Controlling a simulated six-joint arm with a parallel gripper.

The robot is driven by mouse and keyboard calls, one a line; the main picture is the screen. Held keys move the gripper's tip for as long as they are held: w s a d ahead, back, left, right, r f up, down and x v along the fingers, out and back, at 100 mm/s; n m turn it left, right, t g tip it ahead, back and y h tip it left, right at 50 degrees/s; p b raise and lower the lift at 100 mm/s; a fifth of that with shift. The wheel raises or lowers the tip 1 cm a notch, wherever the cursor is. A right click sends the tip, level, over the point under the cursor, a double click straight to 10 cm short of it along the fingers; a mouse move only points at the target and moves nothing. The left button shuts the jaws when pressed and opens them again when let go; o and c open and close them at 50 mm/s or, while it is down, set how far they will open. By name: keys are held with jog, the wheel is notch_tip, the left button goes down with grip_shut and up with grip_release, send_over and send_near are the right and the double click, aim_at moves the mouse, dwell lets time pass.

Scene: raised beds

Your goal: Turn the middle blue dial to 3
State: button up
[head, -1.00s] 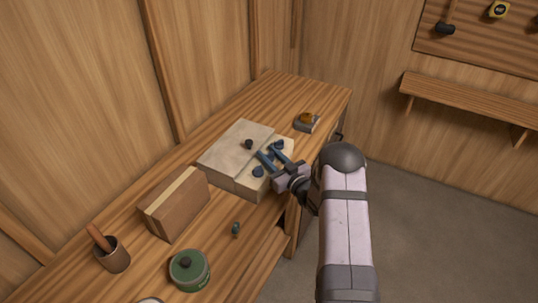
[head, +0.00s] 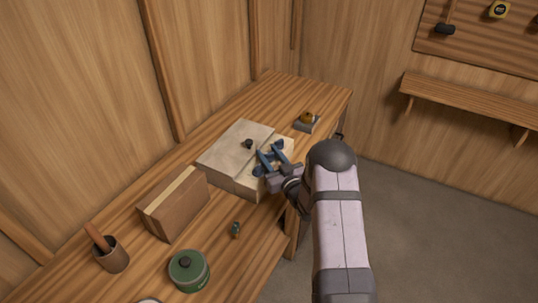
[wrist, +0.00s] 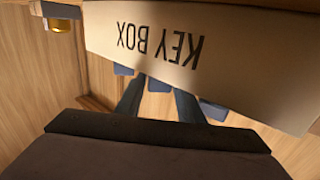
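The key box (head: 230,150) lies on the workbench. Its pale front part carries blue dials, and its lettering KEY BOX shows upside down in the wrist view (wrist: 190,45). In the wrist view, the middle blue dial (wrist: 158,85) sits between my fingers, one blue dial (wrist: 122,70) shows to the left and another (wrist: 213,110) to the right. My gripper (head: 269,154) is at the dials with its two blue fingers apart, one on each side of the middle dial; I cannot tell whether they touch it. The fingers partly hide the dials. No dial numbers are legible.
A brown block (head: 172,205), a green lidded tin (head: 188,270), a small green item (head: 235,229) and a cup (head: 113,256) stand left of the box. A brass-coloured item on a grey base (head: 307,121) stands behind it. The bench between them is clear.

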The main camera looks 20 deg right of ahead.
jog(key=shift+s, duration=0.1)
jog(key=shift+s+d+f+b, duration=0.15)
jog(key=shift+s+b, duration=0.15)
jog(key=shift+s, duration=0.2)
jog(key=shift+s+d+b, duration=0.25)
jog(key=shift+s+b, duration=0.25)
jog(key=shift+s, duration=1)
jog(key=shift+s+d+b, duration=0.2)
jog(key=shift+s+b, duration=0.3)
jog(key=shift+s, duration=1)
jog(key=shift+o, duration=0.3)
jog(key=shift+o, duration=1.1)
jog(key=shift+r, duration=0.2)
notch_tip(320, 180, up, 14)
jog(key=w+d+f+m+g+h+p, duration=0.2)
jog(key=w+d+g+h+p, duration=0.1)
jog(key=w+d+g+h, duration=0.4)
jog(key=s+a+r+g+y+p, duration=0.2)
jog(key=s+a+g+y, duration=0.15)
jog(key=a+g, duration=0.35)
jog(key=shift+t, duration=0.3)
jog(key=f, duration=0.2)
jog(key=a+f, duration=0.1)
jog(key=f, duration=0.2)
jog(key=shift+w+a, duration=0.1)
